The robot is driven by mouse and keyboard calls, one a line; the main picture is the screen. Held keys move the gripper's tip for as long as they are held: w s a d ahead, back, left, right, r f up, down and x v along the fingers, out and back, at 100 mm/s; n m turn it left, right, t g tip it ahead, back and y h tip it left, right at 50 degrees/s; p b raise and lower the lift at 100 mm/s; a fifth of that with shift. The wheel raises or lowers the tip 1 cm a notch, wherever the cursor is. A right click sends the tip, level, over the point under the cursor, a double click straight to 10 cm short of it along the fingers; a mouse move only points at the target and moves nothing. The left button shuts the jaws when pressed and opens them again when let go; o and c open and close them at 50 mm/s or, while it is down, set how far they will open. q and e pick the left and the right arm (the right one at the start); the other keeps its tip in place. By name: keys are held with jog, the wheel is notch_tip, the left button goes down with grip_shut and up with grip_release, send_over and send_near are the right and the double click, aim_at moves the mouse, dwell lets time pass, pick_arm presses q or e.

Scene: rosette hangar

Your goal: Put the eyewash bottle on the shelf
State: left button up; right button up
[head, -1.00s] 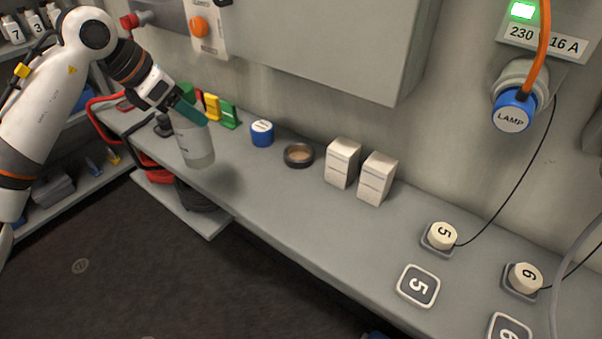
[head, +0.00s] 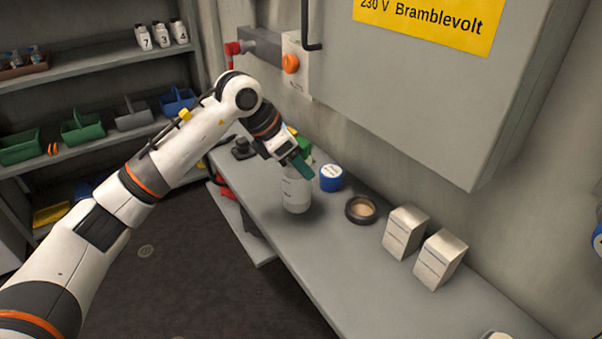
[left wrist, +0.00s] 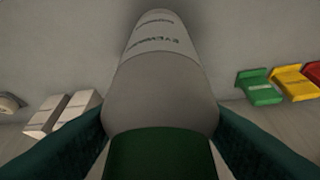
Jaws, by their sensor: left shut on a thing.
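The eyewash bottle (head: 296,192) is a pale, translucent bottle with a white label. My left gripper (head: 301,163) has green fingers and is shut on its upper part, and the bottle hangs upright at the bench. I cannot tell whether its base touches the bench top. In the left wrist view the bottle (left wrist: 160,85) fills the middle between the two green fingers (left wrist: 160,150). A grey shelf unit (head: 85,68) stands at the far left, with several white numbered bottles (head: 161,36) on its top visible level. My right gripper is not in view.
A blue tub (head: 331,178), a dark ring-shaped dish (head: 361,209) and two white boxes (head: 404,232) stand on the grey bench (head: 330,270). Green bins (head: 82,127) fill part of the middle shelf. A grey cabinet (head: 430,90) overhangs the bench.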

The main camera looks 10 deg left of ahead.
pick_arm(q)
notch_tip(320, 180, down, 2)
jog(key=shift+f, duration=0.55)
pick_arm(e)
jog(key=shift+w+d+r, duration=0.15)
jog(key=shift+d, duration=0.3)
pick_arm(q)
jog(key=o, duration=1.2)
jog(key=shift+f, duration=0.1)
jog(key=shift+o, duration=0.2)
jog(key=v, duration=1.2)
jog(key=shift+b, duration=0.35)
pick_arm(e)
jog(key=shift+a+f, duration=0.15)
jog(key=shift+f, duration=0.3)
